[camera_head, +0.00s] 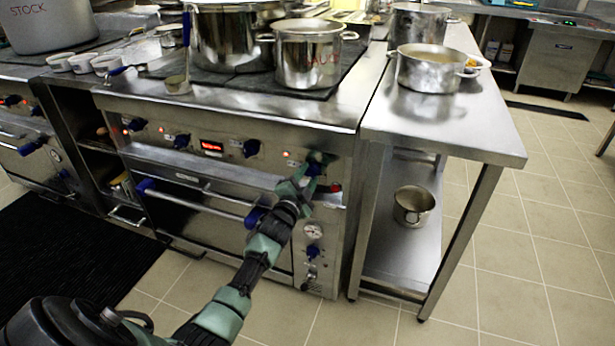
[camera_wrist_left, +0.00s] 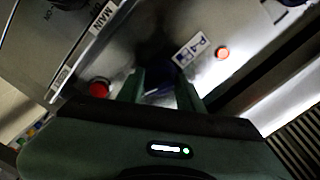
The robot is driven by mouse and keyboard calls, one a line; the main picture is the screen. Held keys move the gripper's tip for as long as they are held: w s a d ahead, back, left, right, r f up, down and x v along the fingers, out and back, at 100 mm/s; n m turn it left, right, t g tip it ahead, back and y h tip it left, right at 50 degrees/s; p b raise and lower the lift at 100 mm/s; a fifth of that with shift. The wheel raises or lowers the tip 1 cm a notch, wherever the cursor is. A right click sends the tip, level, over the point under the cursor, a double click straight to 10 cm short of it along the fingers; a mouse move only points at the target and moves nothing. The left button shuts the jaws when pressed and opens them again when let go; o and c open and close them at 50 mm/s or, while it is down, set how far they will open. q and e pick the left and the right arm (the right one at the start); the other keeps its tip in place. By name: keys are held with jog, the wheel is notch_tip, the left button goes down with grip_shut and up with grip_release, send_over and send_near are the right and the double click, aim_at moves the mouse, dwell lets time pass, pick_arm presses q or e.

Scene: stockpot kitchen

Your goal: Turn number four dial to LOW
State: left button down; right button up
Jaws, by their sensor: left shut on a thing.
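My right gripper is not in view.
A red button (camera_wrist_left: 99,88) and a lit orange lamp (camera_wrist_left: 222,53) flank the dial. Below are the oven handle (camera_head: 195,200) and a gauge (camera_head: 313,231). Pots (camera_head: 307,55) stand on the stove top. A steel table (camera_head: 455,125) stands close on the right.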

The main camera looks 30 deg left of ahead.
pick_arm(q)
jog(key=shift+f, duration=0.1)
jog(key=c, duration=0.9)
grip_release()
jog(key=p+v, duration=0.1)
jog(key=v, duration=0.6)
jog(key=shift+s+d+p, duration=0.15)
jog(key=shift+s+p, duration=0.15)
jog(key=shift+s, duration=0.1)
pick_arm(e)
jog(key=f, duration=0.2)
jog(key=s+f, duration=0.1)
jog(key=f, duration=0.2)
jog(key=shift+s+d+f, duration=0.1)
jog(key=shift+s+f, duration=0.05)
